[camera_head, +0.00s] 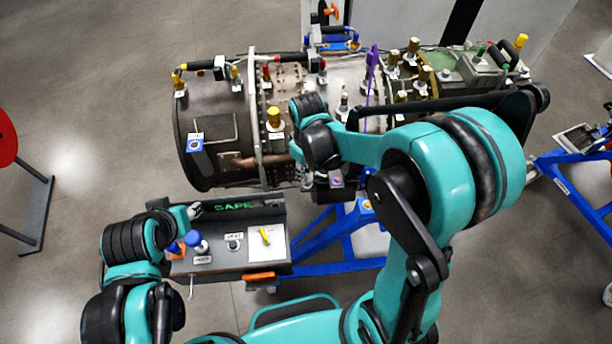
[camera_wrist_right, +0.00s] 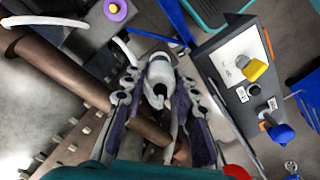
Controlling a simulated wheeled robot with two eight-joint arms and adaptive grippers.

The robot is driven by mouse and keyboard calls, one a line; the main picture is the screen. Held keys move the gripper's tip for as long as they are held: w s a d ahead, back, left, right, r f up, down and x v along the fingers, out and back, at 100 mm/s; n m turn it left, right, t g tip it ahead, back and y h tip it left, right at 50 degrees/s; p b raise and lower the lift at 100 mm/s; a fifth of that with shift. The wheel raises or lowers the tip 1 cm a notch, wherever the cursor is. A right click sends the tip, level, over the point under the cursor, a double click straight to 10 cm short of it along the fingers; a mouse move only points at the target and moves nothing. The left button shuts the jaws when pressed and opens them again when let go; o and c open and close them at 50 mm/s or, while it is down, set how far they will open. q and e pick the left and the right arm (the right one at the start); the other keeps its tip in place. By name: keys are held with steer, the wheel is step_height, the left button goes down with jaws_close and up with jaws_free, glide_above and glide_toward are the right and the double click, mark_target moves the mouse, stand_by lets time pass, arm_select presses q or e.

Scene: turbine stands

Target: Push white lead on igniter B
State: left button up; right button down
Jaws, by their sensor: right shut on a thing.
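My right gripper (camera_head: 306,181) is low in front of the turbine's underside, largely hidden by its own arm in the head view. In the right wrist view its purple-padded fingers (camera_wrist_right: 158,88) are shut around a white-grey lead connector (camera_wrist_right: 160,72) with a dark round opening. A white cable (camera_wrist_right: 150,36) runs from near the connector. A brown tube (camera_wrist_right: 95,88) passes close behind the fingers. I cannot make out igniter B or whether the connector touches it. My left gripper (camera_head: 192,211) is by the left end of the tray; its finger opening is unclear.
The turbine (camera_head: 215,120) lies across the blue stand (camera_head: 325,240). A purple-yellow round fitting (camera_wrist_right: 115,10) is near the connector.

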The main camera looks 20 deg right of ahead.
mark_target(307, 171)
steer(key=shift+r, duration=0.2)
steer(key=shift+r+p, duration=0.6)
steer(key=shift+r, duration=0.2)
step_height(307, 171, up, 21)
steer(key=p, duration=1.4)
steer(key=shift+r+p, duration=0.2)
steer(key=shift+p, duration=0.2)
